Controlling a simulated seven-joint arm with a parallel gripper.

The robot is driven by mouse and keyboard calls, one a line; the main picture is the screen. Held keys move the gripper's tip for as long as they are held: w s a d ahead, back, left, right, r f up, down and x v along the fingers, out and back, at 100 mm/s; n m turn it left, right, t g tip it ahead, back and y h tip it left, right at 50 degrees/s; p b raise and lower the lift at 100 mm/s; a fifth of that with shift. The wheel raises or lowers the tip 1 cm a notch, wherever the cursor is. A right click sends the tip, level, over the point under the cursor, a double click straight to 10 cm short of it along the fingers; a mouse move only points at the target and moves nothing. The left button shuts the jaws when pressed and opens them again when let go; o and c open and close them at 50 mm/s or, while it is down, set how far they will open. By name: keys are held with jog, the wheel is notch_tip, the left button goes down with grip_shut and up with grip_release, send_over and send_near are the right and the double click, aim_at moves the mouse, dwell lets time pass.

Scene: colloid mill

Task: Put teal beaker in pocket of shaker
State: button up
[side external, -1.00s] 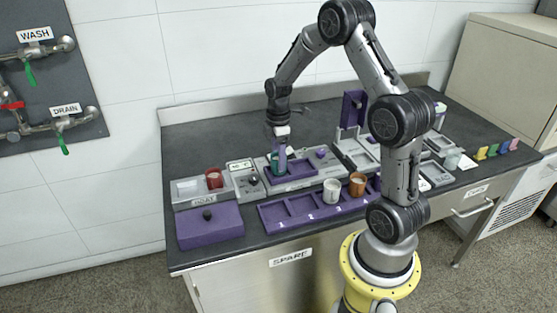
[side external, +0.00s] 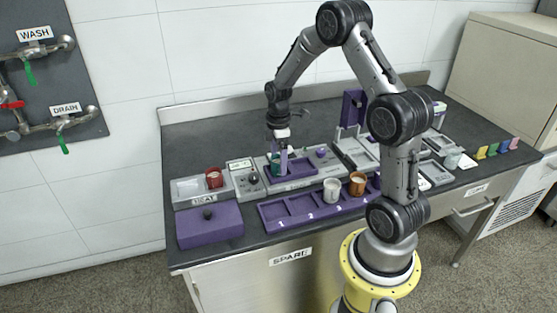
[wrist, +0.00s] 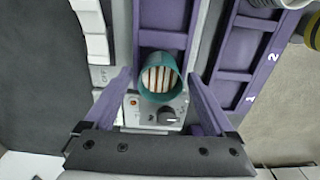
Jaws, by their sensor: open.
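The teal beaker (wrist: 160,79), with pale and reddish-brown stripes visible inside its mouth, is between the two purple fingers of my gripper (wrist: 158,90) in the wrist view, with gaps on both sides. My gripper is open. In the side view the beaker (side external: 274,167) is partly hidden by my gripper (side external: 281,160). It is at the left end of the purple-framed pocket of the grey shaker (side external: 306,180). The purple frame (wrist: 187,42) shows beyond it in the wrist view. I cannot tell whether its base rests in the pocket.
A purple rack (side external: 272,214) in front holds a white cup (side external: 330,193) and a brown cup (side external: 357,186); its left slots are empty. A red cup (side external: 214,180) on a grey tray and a purple lidded box (side external: 210,228) stand to the left.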

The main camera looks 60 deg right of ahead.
notch_tip(320, 180, up, 12)
jog(key=s+a+r+m+t, duration=0.1)
jog(key=s+a+r+m, duration=0.1)
jog(key=s+a+r, duration=0.3)
jog(key=s+a+r+m+t, duration=0.1)
jog(key=a+r+m, duration=0.15)
jog(key=a, duration=0.45)
jog(key=s+a+r+m+t, duration=0.1)
jog(key=s+a+m+t, duration=0.2)
jog(key=s+a, duration=0.6)
jog(key=s+m, duration=0.1)
jog(key=s, duration=0.2)
jog(key=shift+t, duration=0.3)
